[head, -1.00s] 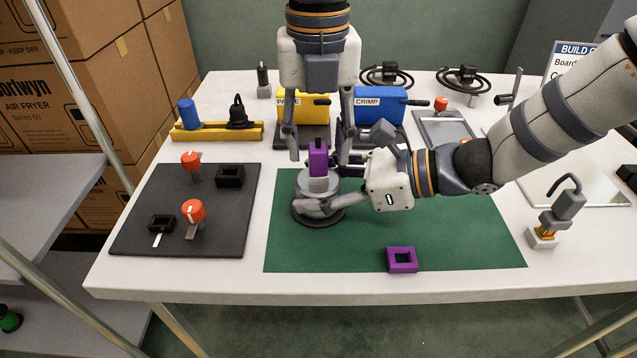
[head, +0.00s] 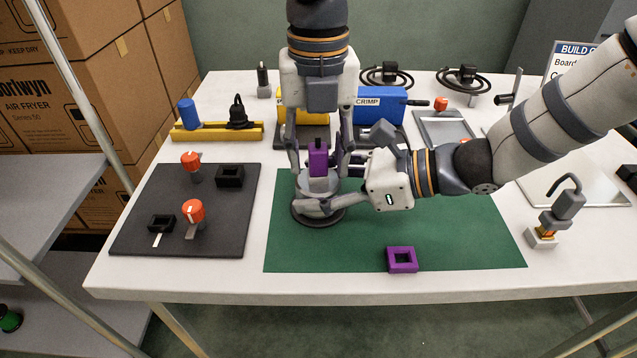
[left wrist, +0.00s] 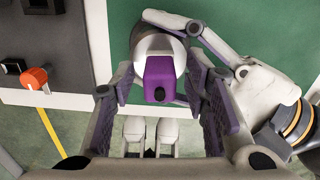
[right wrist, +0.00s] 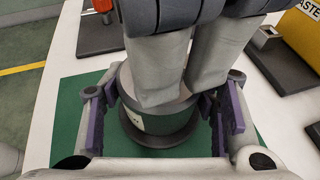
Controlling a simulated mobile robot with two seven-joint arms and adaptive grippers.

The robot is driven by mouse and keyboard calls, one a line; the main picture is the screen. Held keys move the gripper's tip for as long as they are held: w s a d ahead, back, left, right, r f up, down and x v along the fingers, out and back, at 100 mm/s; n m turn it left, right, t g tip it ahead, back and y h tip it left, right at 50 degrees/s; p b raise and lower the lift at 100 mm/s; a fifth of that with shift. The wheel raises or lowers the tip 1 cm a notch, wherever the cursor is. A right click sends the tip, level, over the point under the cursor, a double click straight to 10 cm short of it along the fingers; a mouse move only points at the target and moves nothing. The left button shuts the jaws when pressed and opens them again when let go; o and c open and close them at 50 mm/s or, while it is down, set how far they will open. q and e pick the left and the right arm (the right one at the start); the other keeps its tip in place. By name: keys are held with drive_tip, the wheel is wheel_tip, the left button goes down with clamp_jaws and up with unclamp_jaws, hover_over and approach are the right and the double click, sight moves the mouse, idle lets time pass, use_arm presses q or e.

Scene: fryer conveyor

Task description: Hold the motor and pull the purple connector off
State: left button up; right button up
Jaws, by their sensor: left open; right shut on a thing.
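The motor (head: 318,206) is a grey round body on a dark base, standing upright on the green mat (head: 450,245). It also shows in the right wrist view (right wrist: 158,122). The purple connector (head: 318,160) sits on top of the motor and shows in the left wrist view (left wrist: 160,79). My right gripper (head: 325,193) is shut on the motor from the right side. My left gripper (head: 318,170) points down from above, open, with its fingers on either side of the purple connector; I cannot tell whether they touch it.
A loose purple square ring (head: 402,260) lies at the mat's front. A dark tray (head: 190,215) with orange-topped parts and black blocks is on the left. Yellow and blue boxes (head: 378,105) stand behind. The front right of the mat is clear.

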sight(318, 147)
idle(0.3)
use_arm(q)
clamp_jaws()
drive_tip(key=shift+r, duration=3)
use_arm(e)
drive_tip(key=o, duration=1.8)
drive_tip(key=v, duration=1.2)
drive_tip(key=shift+d+f, duration=0.1)
